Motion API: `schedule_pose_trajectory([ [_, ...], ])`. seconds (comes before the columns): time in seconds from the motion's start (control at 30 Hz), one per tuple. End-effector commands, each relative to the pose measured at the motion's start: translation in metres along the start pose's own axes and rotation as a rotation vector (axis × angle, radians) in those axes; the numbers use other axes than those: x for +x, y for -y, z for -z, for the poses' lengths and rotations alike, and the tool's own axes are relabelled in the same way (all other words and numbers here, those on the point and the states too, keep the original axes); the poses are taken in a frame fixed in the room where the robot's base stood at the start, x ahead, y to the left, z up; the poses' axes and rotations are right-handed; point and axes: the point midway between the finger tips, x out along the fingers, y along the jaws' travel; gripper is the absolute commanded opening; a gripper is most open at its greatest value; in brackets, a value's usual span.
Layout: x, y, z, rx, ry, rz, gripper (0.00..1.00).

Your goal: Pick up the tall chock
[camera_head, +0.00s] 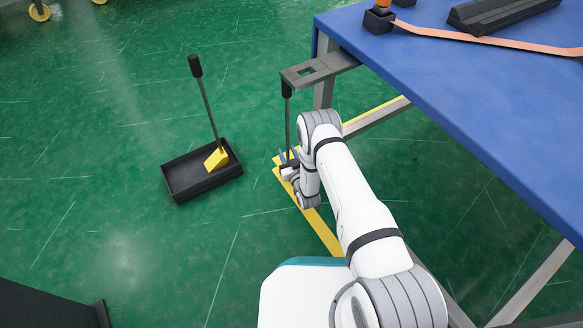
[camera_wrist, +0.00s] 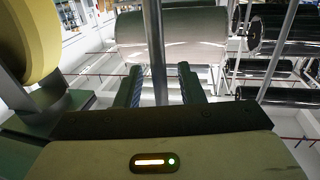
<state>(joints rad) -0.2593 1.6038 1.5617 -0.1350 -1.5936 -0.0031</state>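A tall chock's thin dark handle (camera_head: 288,125) with a black grip stands beside the blue table, below a slotted grey bracket. Its foot is mostly hidden by my arm in the head view. My gripper (camera_head: 285,165) is low down at this handle. In the wrist view a thin upright rod (camera_wrist: 155,50), apparently this handle, passes between the two dark fingers of my gripper (camera_wrist: 161,85). The fingers are apart, with a gap visible to the right of the rod. A second long-handled chock, yellow (camera_head: 216,158), rests in a black tray (camera_head: 180,190), its handle leaning left.
The blue table (camera_head: 450,80) is at the right, with the grey bracket (camera_head: 322,67) sticking out from its corner. A yellow floor line (camera_head: 318,228) runs beneath my arm. Green floor is clear around the tray. Large rolls (camera_wrist: 172,35) show in the wrist view.

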Motion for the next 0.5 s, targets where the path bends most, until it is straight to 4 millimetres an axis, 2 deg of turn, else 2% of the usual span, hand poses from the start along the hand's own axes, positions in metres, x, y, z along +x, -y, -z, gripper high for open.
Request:
schedule_pose_trajectory([
  [0.17,0.0001,0.0003,0.0008,0.0,0.0,0.0,0.35],
  [0.5,0.0,0.0007,0.0008,0.0,-0.001,0.001,0.07],
])
